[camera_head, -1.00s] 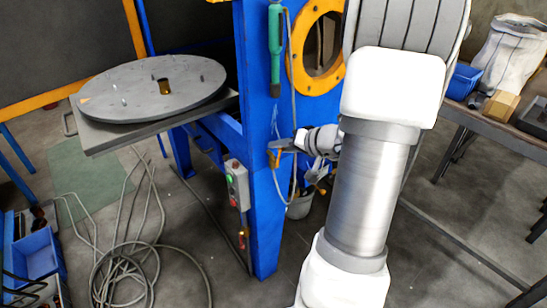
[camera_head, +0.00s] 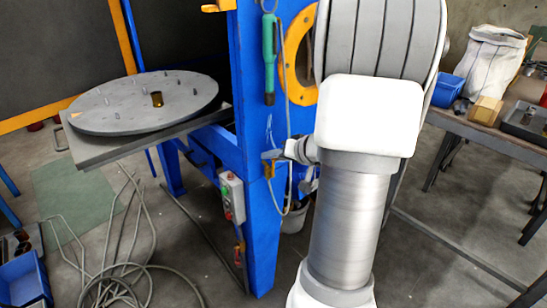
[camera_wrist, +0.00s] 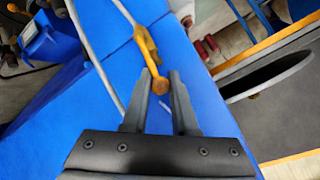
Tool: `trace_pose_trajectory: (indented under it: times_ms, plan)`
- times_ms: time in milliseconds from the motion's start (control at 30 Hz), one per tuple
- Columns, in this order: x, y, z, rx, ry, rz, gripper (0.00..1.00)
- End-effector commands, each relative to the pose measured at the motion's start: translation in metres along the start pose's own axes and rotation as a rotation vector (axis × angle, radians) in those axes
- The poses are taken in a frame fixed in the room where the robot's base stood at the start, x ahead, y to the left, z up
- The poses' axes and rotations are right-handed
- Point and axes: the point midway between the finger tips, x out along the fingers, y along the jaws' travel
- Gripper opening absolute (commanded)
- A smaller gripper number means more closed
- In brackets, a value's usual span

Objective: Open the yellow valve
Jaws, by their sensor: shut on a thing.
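The yellow valve (camera_wrist: 146,46) is mounted on the face of the blue post, with a thin grey hose running to it. Its rounded lower end lies between my fingertips in the wrist view. My gripper (camera_wrist: 161,80) is shut on this end of the yellow valve. In the head view, the yellow valve (camera_head: 268,171) shows as a small patch at the post, just below my gripper (camera_head: 270,156). My arm hides part of the area to the right of it.
The blue post (camera_head: 262,220) carries a green-handled tool (camera_head: 269,58) above and a grey button box (camera_head: 232,197) at left. A round turntable (camera_head: 145,103) stands left. A workbench (camera_head: 480,135) stands right. Loose hoses (camera_head: 120,285) lie on the floor.

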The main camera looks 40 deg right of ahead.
Motion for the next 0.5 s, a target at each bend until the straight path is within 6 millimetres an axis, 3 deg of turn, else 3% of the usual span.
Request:
trace_pose_trajectory:
  times_ms: [67,100,233,500]
  plan:
    - [0.0005,-0.0020,-0.0007,-0.003,0.001,-0.004,0.00]
    - [0.0005,-0.0020,-0.0007,-0.003,0.001,-0.004,0.32]
    - [0.0004,-0.0015,-0.0005,-0.002,0.000,-0.003,0.55]
    - [0.0000,-0.0005,-0.0001,0.000,0.000,-0.001,0.56]
